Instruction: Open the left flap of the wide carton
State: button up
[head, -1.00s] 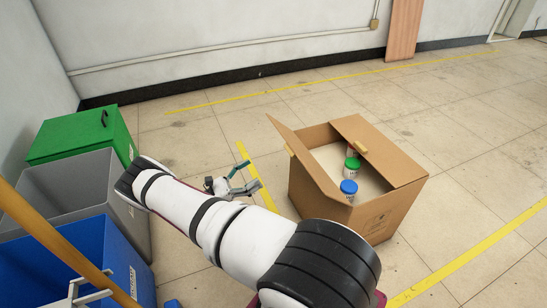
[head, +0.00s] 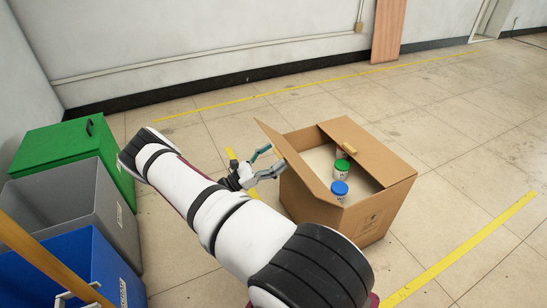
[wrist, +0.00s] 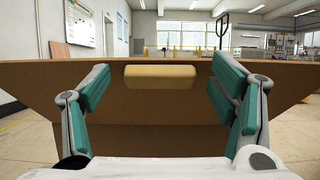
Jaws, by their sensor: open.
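The wide carton (head: 368,212) stands open-topped on the floor in the head view. Its left flap (head: 288,158) is raised and leans outward to the left. My gripper (head: 274,158) is open just left of this flap. In the wrist view the flap (wrist: 160,115) fills the width ahead, with a pale yellow block (wrist: 160,76) near its top edge. The block sits between the two open fingers (wrist: 162,85), with visible gaps on both sides. I cannot tell whether anything touches the flap.
The carton's right flap (head: 375,160) lies over its right side. Jars with a green lid (head: 342,165) and a blue lid (head: 340,188) are inside. Green (head: 70,150), grey (head: 75,200) and blue (head: 95,260) bins stand at left. Floor behind the carton is clear.

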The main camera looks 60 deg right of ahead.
aim_at(282, 150)
jog(key=shift+s+d, duration=0.1)
jog(key=shift+d, duration=0.05)
jog(key=shift+c, duration=0.5)
jog(key=c, duration=1.6)
jog(key=r+p, duration=0.1)
jog(key=d+r+p, duration=0.1)
jog(key=shift+s+y+p, duration=0.35)
jog(key=shift+y, duration=0.05)
jog(key=shift+s+d+r+t+p, duration=0.3)
jog(key=shift+s+d+r+p, duration=0.15)
jog(key=shift+d+r, duration=0.4)
jog(key=o, duration=1.7)
jog(key=shift+f, duration=0.1)
